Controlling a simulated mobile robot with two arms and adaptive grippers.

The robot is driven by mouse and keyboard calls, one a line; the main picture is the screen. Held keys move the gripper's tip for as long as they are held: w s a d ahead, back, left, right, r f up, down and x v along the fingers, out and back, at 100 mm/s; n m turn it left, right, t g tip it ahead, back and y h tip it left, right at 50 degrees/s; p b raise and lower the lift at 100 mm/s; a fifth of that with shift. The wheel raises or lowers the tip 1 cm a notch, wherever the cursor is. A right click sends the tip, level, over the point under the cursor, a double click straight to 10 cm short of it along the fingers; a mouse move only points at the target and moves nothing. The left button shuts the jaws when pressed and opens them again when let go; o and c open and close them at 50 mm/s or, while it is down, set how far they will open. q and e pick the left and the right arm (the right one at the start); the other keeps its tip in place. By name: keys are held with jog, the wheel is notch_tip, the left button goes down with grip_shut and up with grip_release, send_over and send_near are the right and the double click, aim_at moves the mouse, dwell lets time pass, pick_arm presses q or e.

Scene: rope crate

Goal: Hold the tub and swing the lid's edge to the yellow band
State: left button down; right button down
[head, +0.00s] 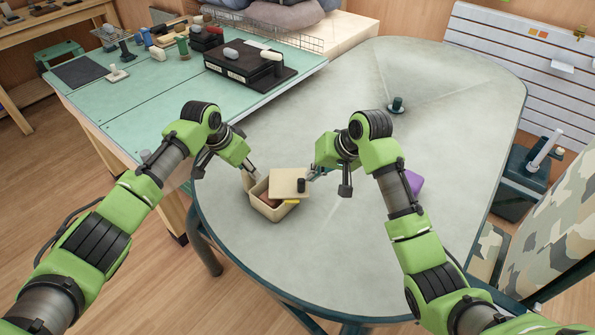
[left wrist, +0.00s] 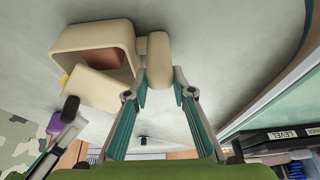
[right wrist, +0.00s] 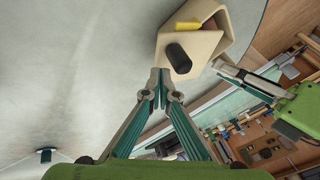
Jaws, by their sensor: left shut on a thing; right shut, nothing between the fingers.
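The beige tub (head: 268,211) stands on the grey table, with a reddish-brown thing (left wrist: 104,61) inside. The beige lid (head: 287,179) lies askew across it, leaving part of the mouth open; its black knob (head: 301,185) points toward the right arm. A yellow band (right wrist: 188,27) shows beside the lid at the tub's rim. My left gripper (left wrist: 159,88) is shut on the tub's beige handle block (left wrist: 158,55). My right gripper (right wrist: 160,78) is shut and empty, close to the lid's edge and knob; I cannot tell whether it touches.
A purple thing (head: 413,181) sits partly behind my right arm. A small dark knob-like thing (head: 396,105) stands farther back. A green-topped bench (head: 130,110) with tools borders the left.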

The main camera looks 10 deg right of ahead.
pick_arm(q)
jog(key=shift+s+a+f, duration=0.15)
jog(key=shift+s+f, duration=0.1)
jog(key=shift+f, duration=0.2)
pick_arm(e)
notch_tip(320, 180, up, 6)
jog(key=shift+w, duration=0.45)
dwell(0.3)
pick_arm(q)
jog(key=c, duration=1.7)
grip_release()
jog(key=shift+o, duration=0.3)
jog(key=shift+w, duration=0.3)
pick_arm(e)
jog(key=shift+w+f, duration=0.15)
jog(key=shift+w, duration=0.05)
pick_arm(q)
jog(key=shift+r, duration=0.15)
jog(key=shift+s+r, duration=0.1)
jog(key=shift+r, duration=0.15)
jog(key=v, duration=1.1)
